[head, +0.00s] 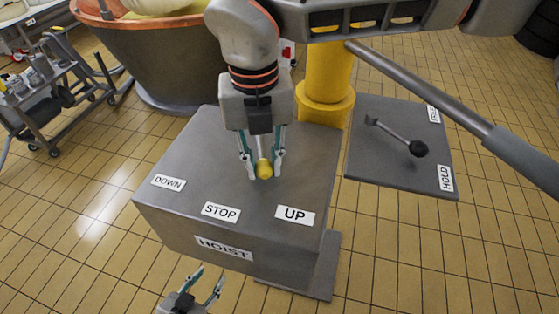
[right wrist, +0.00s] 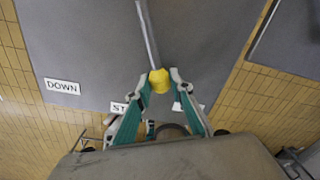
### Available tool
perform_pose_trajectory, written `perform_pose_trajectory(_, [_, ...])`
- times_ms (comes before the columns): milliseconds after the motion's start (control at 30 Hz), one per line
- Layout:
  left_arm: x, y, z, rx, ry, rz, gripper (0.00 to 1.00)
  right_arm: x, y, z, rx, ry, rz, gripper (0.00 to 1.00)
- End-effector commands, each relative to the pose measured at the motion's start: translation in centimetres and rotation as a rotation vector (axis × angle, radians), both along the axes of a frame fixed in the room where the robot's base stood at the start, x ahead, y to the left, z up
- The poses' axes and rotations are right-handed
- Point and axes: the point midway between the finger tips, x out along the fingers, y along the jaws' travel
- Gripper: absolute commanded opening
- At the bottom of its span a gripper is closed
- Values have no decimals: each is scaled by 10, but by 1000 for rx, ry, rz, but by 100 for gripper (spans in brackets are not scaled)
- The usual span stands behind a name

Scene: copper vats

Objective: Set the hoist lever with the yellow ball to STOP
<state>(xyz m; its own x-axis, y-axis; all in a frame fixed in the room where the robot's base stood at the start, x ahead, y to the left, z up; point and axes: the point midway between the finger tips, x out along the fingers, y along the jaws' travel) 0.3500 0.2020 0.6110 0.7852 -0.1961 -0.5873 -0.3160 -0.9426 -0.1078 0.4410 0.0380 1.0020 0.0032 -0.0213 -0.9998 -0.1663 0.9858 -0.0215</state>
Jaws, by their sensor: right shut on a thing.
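The grey hoist box (head: 160,208) has DOWN (head: 169,181), STOP (head: 221,212) and UP (head: 295,216) labels along its top. The lever's yellow ball (head: 264,168) is between the fingertips of my right gripper (head: 263,170), which is shut on it. In the right wrist view, the ball (right wrist: 159,81) sits at the end of the grey lever rod (right wrist: 149,35). The ball lies between the STOP and UP directions. The gripper hides the lever's pivot in the head view. My left gripper (head: 205,284) is open and empty, low in front of the box.
A second panel (head: 380,175) with a black-ball lever (head: 418,148) and a HOLD label (head: 445,178) stands at right. A yellow post (head: 328,85) rises behind the box. A copper vat (head: 150,55) and a cart (head: 50,105) are at back left.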

Motion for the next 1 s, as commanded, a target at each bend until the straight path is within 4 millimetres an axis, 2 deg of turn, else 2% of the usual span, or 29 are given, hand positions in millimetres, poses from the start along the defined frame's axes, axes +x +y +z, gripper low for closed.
perform_pose_trajectory(100, [1, 1, -3, 5, -2, -1, 38, -1, 14, -2, 2, 1, -83, 0])
perform_pose_trajectory(500, [5, 3, -2, 11, -12, -1, 38, 0, 44, 0, 2, -1, -336, 0])
perform_pose_trajectory(1000, [6, 3, -1, 13, -15, -1, 38, 2, 53, 1, 2, -2, -419, 0])
